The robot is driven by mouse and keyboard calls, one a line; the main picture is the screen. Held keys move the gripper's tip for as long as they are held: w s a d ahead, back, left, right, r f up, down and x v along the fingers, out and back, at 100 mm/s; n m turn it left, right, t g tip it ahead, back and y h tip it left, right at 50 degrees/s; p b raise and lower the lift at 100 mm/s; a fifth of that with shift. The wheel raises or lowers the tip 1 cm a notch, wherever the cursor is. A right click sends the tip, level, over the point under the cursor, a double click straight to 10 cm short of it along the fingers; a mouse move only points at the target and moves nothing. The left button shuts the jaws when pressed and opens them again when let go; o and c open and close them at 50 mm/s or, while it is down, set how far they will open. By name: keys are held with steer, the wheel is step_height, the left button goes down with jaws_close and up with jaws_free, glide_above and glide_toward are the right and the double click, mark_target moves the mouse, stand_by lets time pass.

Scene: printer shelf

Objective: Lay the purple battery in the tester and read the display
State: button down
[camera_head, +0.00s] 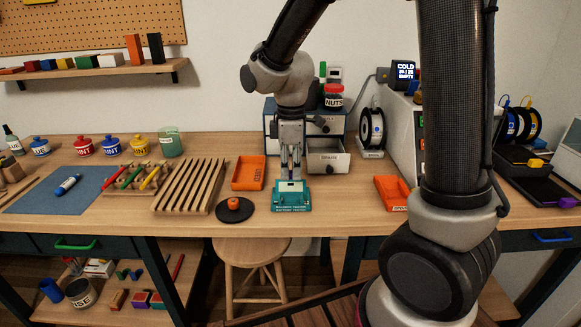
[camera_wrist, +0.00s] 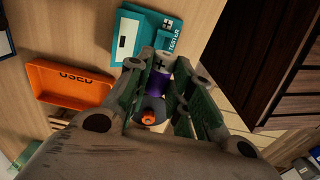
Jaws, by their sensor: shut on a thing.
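The purple battery (camera_wrist: 158,83) is between my gripper's fingers in the wrist view, its pale end with a plus mark facing the tester side. My gripper (camera_head: 291,173) points down just above the teal tester (camera_head: 291,206) in the head view, shut on the battery. The tester (camera_wrist: 127,38) also shows in the wrist view, with a pale display panel and its name on the label; I cannot read a value on it. The battery is too small to make out in the head view. Whether it touches the tester is unclear.
An orange tray (camera_head: 262,173) lies behind and left of the tester; another (camera_head: 384,188) lies to the right. A black disc with an orange knob (camera_head: 234,203) is at the left. A slatted wooden rack (camera_head: 190,187) stands beyond it. An open drawer (camera_head: 329,157) is behind.

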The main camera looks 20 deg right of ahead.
steer(key=shift+f, duration=0.1)
glide_above(291, 203)
steer(key=shift+f, duration=2.45)
steer(key=shift+f, duration=0.15)
steer(key=shift+f, duration=0.4)
steer(key=shift+f, duration=0.2)
steer(key=shift+f, duration=0.55)
steer(key=c, duration=1.2)
jaws_free()
